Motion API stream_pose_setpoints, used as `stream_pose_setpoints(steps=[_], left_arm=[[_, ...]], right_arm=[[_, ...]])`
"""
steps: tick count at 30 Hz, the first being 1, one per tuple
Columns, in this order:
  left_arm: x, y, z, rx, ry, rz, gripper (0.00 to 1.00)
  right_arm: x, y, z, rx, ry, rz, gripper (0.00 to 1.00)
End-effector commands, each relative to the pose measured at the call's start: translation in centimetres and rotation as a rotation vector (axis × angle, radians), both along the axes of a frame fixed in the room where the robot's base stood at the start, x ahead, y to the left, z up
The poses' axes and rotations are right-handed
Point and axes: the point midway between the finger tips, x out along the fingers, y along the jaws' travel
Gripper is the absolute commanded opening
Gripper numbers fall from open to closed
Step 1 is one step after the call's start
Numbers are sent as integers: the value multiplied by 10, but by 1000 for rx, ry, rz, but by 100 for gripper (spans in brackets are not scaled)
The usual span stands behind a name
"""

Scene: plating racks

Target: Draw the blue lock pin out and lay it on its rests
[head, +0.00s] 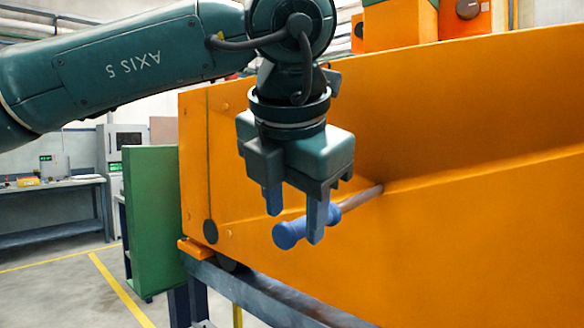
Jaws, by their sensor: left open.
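The blue lock pin (291,232) sticks out of the orange panel (460,230) in the middle of the head view. It has a blue handle with a round end knob and a thin grey shaft that enters the panel at its upper right end. My left gripper (295,222) points down over the pin with its jaws open. One blue finger is in front of the handle and the other is behind and to the left. I cannot tell whether either finger touches it. The pin's rests cannot be made out. My right gripper is not in view.
A blue-grey beam (265,296) runs below the orange panel. A green panel (153,215) stands left of it. A workbench (50,207) and a grey cabinet stand at the far left. The floor at the lower left, with yellow lines, is clear.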

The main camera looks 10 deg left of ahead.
Motion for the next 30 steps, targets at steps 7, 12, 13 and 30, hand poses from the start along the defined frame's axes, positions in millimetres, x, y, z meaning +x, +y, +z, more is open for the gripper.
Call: stream_pose_setpoints(steps=[7,12,13,30], left_arm=[[7,1,-13,0,0,1,47],[7,1,-13,0,0,1,47],[7,1,-13,0,0,1,47],[7,0,-13,-1,-1,0,4]], right_arm=[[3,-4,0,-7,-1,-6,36],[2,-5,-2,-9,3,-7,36],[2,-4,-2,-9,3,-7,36],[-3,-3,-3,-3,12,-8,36]])
